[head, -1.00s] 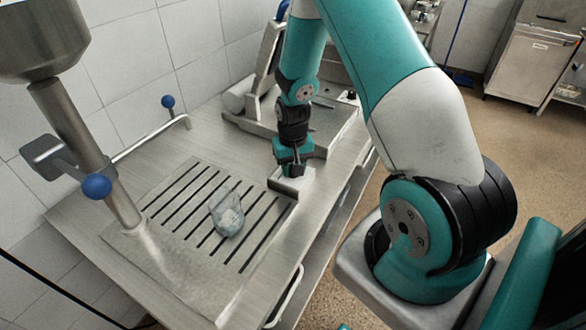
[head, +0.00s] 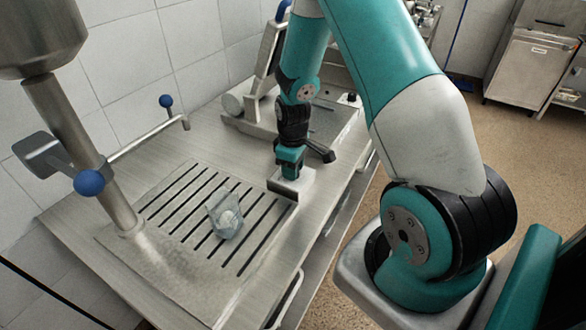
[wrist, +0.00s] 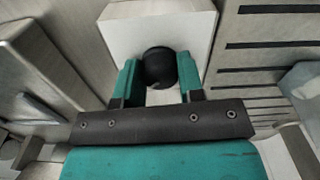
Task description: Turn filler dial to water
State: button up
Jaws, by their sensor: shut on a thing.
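The filler dial is a round black knob (wrist: 160,68) on a pale box (wrist: 150,25) in the wrist view. My gripper (wrist: 159,75) points down with its teal fingers on both sides of the knob, shut on it. In the head view my gripper (head: 289,175) is at the pale box (head: 306,180) beside the slotted drain plate, and hides the knob. I see no readable water mark on the dial or box.
A metal column (head: 75,125) and blue-knobbed lever (head: 90,183) stand at left. A slanted machine (head: 262,75) stands at the back.

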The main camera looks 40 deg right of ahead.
jog(key=shift+w+n, duration=0.1)
jog(key=shift+n, duration=0.6)
jog(key=o, duration=0.9)
notch_tip(320, 180, up, 18)
jog(key=shift+f+b, duration=0.25)
jog(key=shift+b, duration=0.9)
